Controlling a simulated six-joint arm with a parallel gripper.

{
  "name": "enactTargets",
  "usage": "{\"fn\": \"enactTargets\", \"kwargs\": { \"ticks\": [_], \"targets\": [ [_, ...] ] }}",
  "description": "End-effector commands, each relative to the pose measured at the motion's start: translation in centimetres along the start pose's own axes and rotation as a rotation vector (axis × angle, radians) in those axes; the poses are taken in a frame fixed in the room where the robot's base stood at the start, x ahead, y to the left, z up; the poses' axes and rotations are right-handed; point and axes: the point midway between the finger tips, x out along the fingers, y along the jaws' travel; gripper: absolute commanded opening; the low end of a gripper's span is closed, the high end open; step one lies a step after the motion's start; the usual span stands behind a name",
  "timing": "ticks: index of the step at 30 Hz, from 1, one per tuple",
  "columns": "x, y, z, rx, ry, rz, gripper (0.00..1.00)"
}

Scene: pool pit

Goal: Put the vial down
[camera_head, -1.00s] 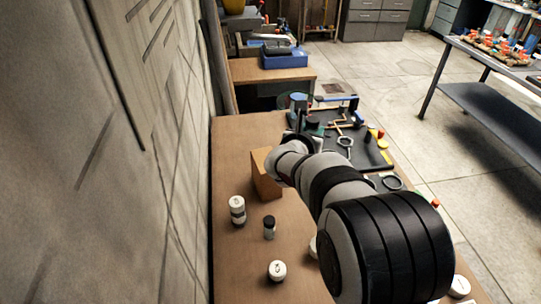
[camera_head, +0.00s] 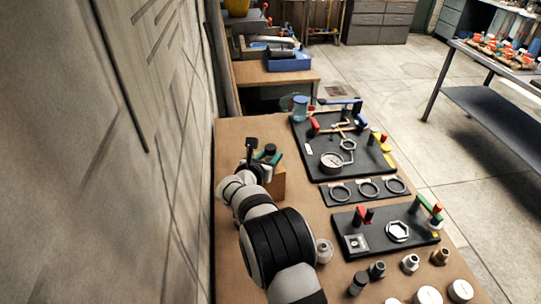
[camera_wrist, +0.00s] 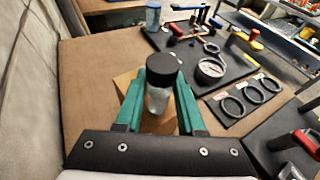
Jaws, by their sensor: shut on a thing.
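The vial has a black cap and a clear, whitish body. In the wrist view the vial (camera_wrist: 161,72) stands roughly upright between the two green fingers of my gripper (camera_wrist: 160,98), which is shut on it. In the head view my gripper (camera_head: 267,161) is at the left part of the bench, above or beside a brown box (camera_head: 279,184). The vial's black cap (camera_head: 270,149) just shows there. The box (camera_wrist: 124,84) lies behind and below the vial in the wrist view. I cannot tell whether the vial's base touches anything.
A black board with a gauge (camera_head: 332,161) stands to the right, with a three-ring strip (camera_head: 340,194) and another black board (camera_head: 385,240) nearer. A blue-topped jar (camera_head: 300,108) is at the back. Several small fittings sit front right. Bare bench (camera_head: 240,132) lies behind my gripper; a wall is left.

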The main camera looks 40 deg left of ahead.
Motion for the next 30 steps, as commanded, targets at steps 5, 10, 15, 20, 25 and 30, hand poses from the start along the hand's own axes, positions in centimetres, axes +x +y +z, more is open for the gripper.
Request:
{"fn": "enactTargets", "kwargs": {
  "ticks": [5, 10, 15, 20, 25, 30],
  "targets": [
    [0.1, 0.0, -0.2, 0.000, 0.000, 0.000, 0.58],
    [0.1, 0.0, -0.1, 0.000, 0.000, 0.000, 0.68],
    [0.0, 0.0, 0.0, 0.000, 0.000, 0.000, 0.68],
    [-2.9, 0.1, 0.2, -0.003, 0.000, 0.002, 0.68],
    [-6.4, 0.1, 0.2, -0.001, 0.000, 0.002, 0.68],
    [-7.6, 0.0, 0.1, -0.001, 0.001, 0.000, 0.68]
  ]
}}
